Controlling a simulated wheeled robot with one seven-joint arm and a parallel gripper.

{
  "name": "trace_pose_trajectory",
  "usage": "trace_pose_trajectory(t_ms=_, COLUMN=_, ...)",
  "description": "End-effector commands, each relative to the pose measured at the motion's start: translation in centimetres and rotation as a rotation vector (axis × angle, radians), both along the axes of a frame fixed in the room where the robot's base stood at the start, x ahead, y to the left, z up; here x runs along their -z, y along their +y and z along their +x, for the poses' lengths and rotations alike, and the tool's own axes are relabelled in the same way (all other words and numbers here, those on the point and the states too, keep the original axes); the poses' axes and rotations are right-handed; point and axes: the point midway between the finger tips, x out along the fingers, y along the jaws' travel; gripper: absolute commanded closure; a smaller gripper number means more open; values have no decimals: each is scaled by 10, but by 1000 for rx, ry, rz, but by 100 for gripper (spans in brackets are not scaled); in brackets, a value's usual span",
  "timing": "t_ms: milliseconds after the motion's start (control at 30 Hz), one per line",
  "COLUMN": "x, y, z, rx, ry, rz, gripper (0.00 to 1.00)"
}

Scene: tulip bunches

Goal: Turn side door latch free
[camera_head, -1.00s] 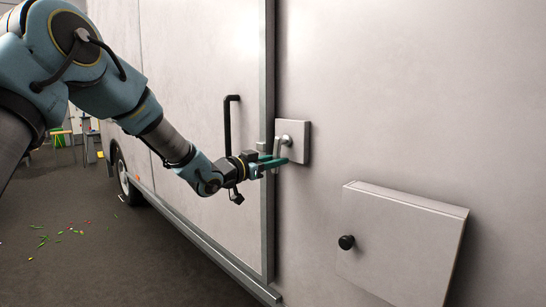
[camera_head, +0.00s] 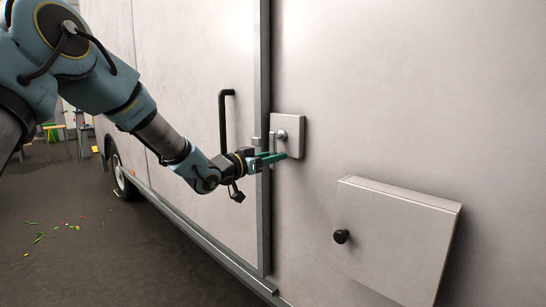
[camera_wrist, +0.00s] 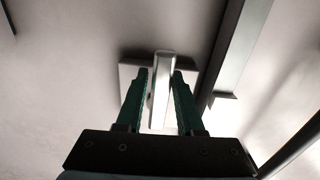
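The side door latch is a silver lever (camera_wrist: 163,75) on a pale square plate (camera_head: 297,122), fixed to the wall just right of the door edge. It also has a round pivot (camera_head: 282,134) in the head view. My gripper (camera_head: 286,156) reaches the latch from the left, its green fingers in front of the plate's lower part. In the wrist view, the fingers of my gripper (camera_wrist: 159,78) lie on either side of the lever. The right finger looks very near it, and a thin gap seems to show on the left. Whether they press on the lever is unclear.
A black vertical handle (camera_head: 223,122) is on the large pale door (camera_head: 185,75), close behind my wrist. A metal strip (camera_head: 262,205) runs along the door edge. A sloped box (camera_head: 395,235) with a black knob (camera_head: 341,236) juts out lower right.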

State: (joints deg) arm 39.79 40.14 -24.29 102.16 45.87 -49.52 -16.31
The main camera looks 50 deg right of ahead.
Motion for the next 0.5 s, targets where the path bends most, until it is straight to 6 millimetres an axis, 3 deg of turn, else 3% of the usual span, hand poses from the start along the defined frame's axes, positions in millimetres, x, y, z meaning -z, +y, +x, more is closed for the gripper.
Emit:
trace_pose_trajectory(t_ms=167, x=-1, y=0, z=0, rx=0, ry=-2, rz=-1, gripper=43)
trace_pose_trajectory(t_ms=500, x=-1, y=6, z=2, rx=-2, ry=-4, rz=-2, gripper=43)
